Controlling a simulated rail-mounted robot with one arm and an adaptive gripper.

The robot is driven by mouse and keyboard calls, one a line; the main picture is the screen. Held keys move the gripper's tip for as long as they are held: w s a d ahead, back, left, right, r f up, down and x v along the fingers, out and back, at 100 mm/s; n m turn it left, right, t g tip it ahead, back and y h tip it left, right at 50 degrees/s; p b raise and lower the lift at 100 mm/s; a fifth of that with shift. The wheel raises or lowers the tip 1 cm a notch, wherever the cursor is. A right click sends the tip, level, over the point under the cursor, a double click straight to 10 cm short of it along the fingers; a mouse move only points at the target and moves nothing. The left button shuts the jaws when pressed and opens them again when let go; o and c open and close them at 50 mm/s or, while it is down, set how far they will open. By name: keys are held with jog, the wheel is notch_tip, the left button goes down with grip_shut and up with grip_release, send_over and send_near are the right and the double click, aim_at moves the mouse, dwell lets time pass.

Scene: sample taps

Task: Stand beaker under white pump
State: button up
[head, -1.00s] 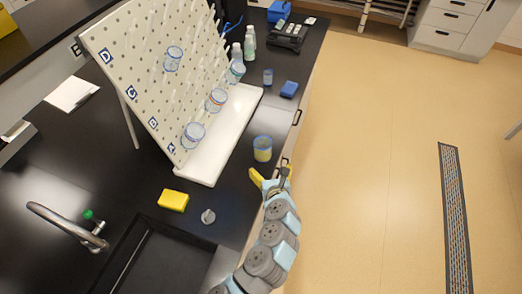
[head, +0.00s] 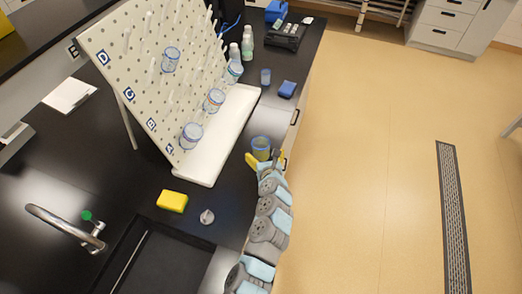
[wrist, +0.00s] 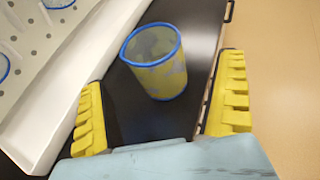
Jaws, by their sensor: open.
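A clear beaker with a blue rim and a yellowish look (head: 262,146) stands upright on the black counter near its front edge. It also shows in the wrist view (wrist: 156,66), just beyond and between my fingertips. My gripper (head: 265,160) is open, with yellow ridged fingers; in the wrist view the fingers (wrist: 160,105) are spread wide with nothing between them. The beaker appears apart from both fingers. No white pump can be made out with certainty.
A white pegboard rack (head: 135,75) holding several blue-rimmed beakers stands left of the beaker, its white tray (head: 225,135) close by.

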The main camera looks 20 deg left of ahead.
aim_at(262, 151)
jog(key=shift+w+a+f, duration=0.25)
jog(key=shift+w+a, duration=0.1)
jog(key=shift+w, duration=0.2)
jog(key=shift+w+a+f, duration=0.6)
jog(key=shift+w+a, duration=0.2)
jog(key=shift+b+x, duration=0.35)
jog(key=shift+x, duration=0.95)
jog(key=c, duration=1.2)
